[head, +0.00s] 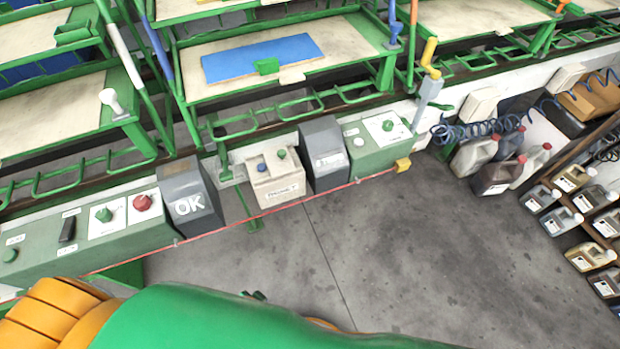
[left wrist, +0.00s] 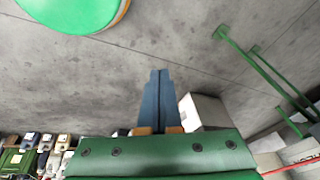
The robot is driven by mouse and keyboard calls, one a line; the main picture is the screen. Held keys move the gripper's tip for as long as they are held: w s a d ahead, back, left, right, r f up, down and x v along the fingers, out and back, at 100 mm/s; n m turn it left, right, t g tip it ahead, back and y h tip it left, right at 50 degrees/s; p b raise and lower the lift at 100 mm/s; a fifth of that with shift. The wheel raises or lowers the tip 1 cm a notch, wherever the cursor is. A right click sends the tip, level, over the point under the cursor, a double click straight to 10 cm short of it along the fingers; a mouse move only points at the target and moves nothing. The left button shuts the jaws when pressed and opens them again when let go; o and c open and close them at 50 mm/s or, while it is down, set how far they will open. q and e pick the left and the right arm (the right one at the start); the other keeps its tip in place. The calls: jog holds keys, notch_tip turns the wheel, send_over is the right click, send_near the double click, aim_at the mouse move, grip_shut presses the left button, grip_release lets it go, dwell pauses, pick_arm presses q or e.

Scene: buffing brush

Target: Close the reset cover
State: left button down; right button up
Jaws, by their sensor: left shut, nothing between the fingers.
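A long green control panel (head: 110,236) runs along the line in the head view. I cannot tell which is the reset cover, or whether either is open. A beige box (head: 276,180) with two knobs stands between them. In the left wrist view my left gripper (left wrist: 160,72) is shut and empty, its blue-grey fingers together above grey floor. It seems apart from the panel. A pale box (left wrist: 204,110) shows behind the fingers. My right gripper is not in view.
A red cable (head: 235,224) runs along the panel's front. Red (head: 142,202) and green (head: 103,214) knobs are at its left. Several jugs (head: 474,154) stand at the right. The grey floor (head: 400,250) is clear. My green arm fills the bottom of the head view.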

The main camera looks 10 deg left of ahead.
pick_arm(q)
jog(key=w+d+f+m+t+b, duration=0.1)
jog(key=w+d+m+t+b, duration=0.15)
jog(key=w+b, duration=0.6)
jog(key=m+t+y+b, duration=0.2)
jog(key=m+t+b, duration=0.5)
jog(key=t+b, duration=0.75)
send_near(291, 164)
notch_tip(291, 164, up, 3)
jog(key=g+b, duration=0.2)
jog(key=b, duration=0.1)
jog(key=shift+n, duration=0.25)
jog(key=w, duration=0.3)
jog(key=w+r+p, duration=0.1)
jog(key=w, duration=0.2)
jog(key=w+a, duration=0.1)
jog(key=w, duration=0.3)
jog(key=shift+r, duration=0.4)
jog(key=shift+s, duration=0.1)
